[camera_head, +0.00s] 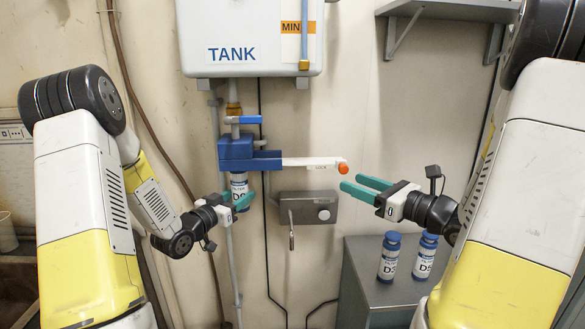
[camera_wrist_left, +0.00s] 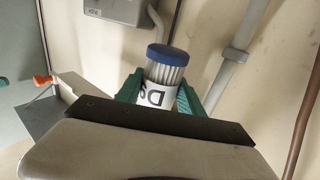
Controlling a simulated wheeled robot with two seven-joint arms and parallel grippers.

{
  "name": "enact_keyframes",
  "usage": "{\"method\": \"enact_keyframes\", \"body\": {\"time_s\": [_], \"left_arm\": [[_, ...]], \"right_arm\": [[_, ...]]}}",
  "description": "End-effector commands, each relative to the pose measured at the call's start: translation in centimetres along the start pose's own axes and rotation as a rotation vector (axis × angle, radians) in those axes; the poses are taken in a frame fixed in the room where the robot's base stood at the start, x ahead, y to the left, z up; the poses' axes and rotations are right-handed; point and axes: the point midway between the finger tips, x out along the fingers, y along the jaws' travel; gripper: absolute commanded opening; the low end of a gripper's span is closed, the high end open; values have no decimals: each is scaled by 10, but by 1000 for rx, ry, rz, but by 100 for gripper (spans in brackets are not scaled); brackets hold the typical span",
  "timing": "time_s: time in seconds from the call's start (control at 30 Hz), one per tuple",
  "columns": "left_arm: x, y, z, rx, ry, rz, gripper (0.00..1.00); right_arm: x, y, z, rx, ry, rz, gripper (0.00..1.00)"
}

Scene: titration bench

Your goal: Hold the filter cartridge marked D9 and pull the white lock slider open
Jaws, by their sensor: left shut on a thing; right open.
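The filter cartridge (camera_head: 239,187) hangs upright under the blue holder (camera_head: 236,150); its label begins with D, the second character partly covered. My left gripper (camera_head: 243,202) is shut around its lower part. The left wrist view shows the cartridge (camera_wrist_left: 158,98) with its blue end cap between the green fingers. The white lock slider (camera_head: 310,162) sticks out to the right from the holder and ends in an orange tip (camera_head: 343,168). My right gripper (camera_head: 366,188) is open and empty, just right of and below that tip, apart from it.
The white tank (camera_head: 250,30) is above the holder. A grey wall box (camera_head: 308,207) with a hanging handle is below the slider. Two blue-capped cartridges (camera_head: 389,258) (camera_head: 426,254) stand on the grey cabinet (camera_head: 362,282) at lower right. A wall shelf (camera_head: 448,10) is at upper right.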

Motion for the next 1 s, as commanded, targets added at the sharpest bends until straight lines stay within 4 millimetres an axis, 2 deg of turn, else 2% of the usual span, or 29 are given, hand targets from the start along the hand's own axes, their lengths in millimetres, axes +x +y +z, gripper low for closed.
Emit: {"method": "enact_keyframes", "body": {"time_s": [0.33, 1.0], "left_arm": [[0, 0, 2, 0, 1, 0, 0], [0, 0, 29, -1, 0, 1, 0]], "right_arm": [[0, 0, 0, 0, 0, 0, 47], [0, 0, 0, 0, 0, 0, 47]]}}
